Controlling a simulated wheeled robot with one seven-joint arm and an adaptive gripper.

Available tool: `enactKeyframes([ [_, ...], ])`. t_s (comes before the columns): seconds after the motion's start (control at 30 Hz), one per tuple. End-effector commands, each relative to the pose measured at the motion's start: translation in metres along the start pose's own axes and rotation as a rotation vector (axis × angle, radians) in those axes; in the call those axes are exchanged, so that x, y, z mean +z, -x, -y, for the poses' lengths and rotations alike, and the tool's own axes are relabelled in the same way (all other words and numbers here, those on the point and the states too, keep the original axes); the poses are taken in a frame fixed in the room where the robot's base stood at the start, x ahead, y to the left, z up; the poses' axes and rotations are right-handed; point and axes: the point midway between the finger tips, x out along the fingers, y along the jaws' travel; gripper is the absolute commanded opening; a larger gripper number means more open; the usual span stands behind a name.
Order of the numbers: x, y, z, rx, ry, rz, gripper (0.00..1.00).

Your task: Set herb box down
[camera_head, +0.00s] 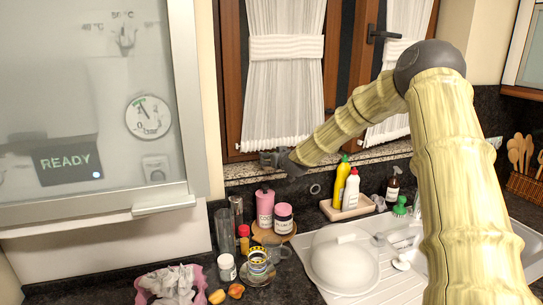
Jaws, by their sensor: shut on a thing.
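My arm reaches from the right across to the window. My gripper (270,158) is a small dark shape at the stone windowsill (240,171), in front of the lower edge of the white curtain. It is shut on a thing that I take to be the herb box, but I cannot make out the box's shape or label. The gripper and wrist hide most of it. I cannot tell whether it touches the sill.
Below the sill, pink jars (265,207) stand on a round wooden board. Bottles (350,190) stand in a tray by the sink. A patterned cup (257,262) and a white jar (227,268) stand on the counter. A glass-fronted cabinet (95,110) borders the left.

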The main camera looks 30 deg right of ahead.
Motion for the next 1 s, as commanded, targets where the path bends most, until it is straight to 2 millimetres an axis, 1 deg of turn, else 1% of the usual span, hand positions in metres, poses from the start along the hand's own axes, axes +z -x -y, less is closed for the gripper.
enactKeyframes([
  [0.03, -0.005, -0.006, -0.001, 0.002, 0.001, 0.000, 0.43],
  [0.2, -0.010, -0.027, -0.001, 0.002, 0.001, 0.000, 0.43],
  [0.4, -0.004, -0.028, 0.000, 0.000, 0.001, 0.000, 0.43],
  [0.8, 0.000, -0.029, 0.000, 0.000, 0.001, 0.000, 0.43],
  [0.83, 0.000, -0.029, 0.000, 0.000, 0.001, 0.000, 0.78],
  [0.93, 0.000, -0.029, 0.000, 0.000, 0.001, 0.000, 0.96],
  [1.0, -0.001, -0.029, 0.000, 0.000, 0.001, 0.000, 0.96],
])
